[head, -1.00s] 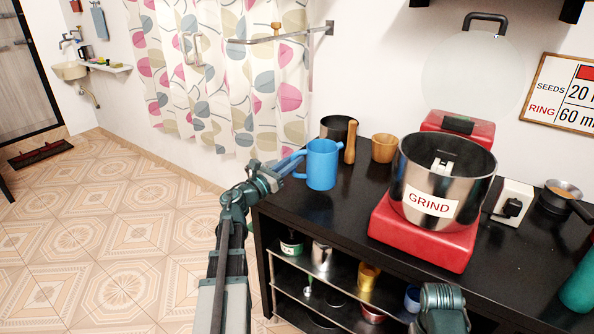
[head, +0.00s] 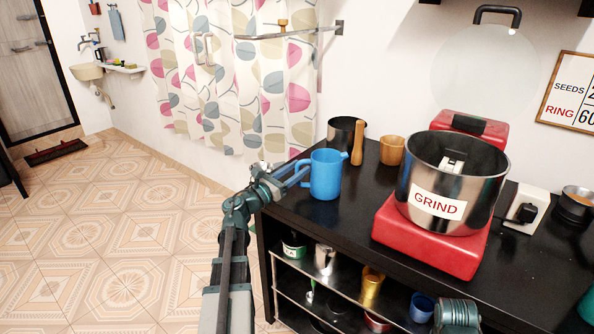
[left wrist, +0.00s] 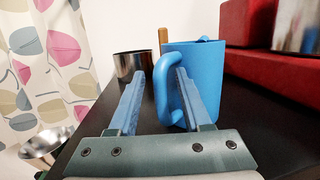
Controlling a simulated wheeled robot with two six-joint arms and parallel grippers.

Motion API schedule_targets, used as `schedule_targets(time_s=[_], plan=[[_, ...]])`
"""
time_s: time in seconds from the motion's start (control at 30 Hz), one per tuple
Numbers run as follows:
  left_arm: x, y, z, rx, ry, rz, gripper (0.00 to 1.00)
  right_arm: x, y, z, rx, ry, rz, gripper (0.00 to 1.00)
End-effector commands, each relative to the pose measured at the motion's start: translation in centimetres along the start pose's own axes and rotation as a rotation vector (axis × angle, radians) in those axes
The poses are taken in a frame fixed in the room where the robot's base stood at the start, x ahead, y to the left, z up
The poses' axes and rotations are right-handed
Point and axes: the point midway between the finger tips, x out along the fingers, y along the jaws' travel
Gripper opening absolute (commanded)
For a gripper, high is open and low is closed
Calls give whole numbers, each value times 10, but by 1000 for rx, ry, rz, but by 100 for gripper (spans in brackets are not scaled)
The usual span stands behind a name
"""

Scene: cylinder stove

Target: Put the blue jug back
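The blue jug (head: 327,178) stands upright on the black counter (head: 345,222), near its left end, with its handle toward my left gripper. My left gripper (head: 302,173) is at the jug's left side with its fingers pointing at it. In the left wrist view the jug (left wrist: 205,70) is straight ahead. The two blue fingers of my left gripper (left wrist: 160,73) are apart, with the jug's handle (left wrist: 165,88) between them. The right finger partly overlaps the handle, and I cannot tell whether they touch. My right gripper is not in view; only part of that arm shows at the bottom.
A dark metal pot (head: 345,131), a wooden pestle (head: 358,143) and a wooden cup (head: 391,150) stand behind the jug. A red grinder with a steel bowl (head: 452,175) stands to the right. Cups fill the shelves below. A curtain (head: 240,80) hangs at the back left.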

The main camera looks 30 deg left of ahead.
Motion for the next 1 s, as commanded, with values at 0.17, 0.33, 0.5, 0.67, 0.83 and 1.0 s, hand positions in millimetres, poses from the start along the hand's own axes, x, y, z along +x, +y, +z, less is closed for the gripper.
schedule_targets(time_s=[0.17, 0.33, 0.5, 0.67, 0.83, 1.0], plan=[[0, 0, 0, 0, 0, 0, 49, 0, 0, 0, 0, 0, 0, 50], [-10, -1, 2, 0, 0, 2, 49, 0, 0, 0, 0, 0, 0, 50], [-45, -1, 1, 0, 0, 4, 49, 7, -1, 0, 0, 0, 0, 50], [-77, -1, 1, 1, 0, 4, 49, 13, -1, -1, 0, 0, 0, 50], [-103, -1, 2, 0, 0, 2, 49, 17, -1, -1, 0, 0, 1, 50], [-117, 0, 2, 0, 0, 1, 49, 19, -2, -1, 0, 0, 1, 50]])
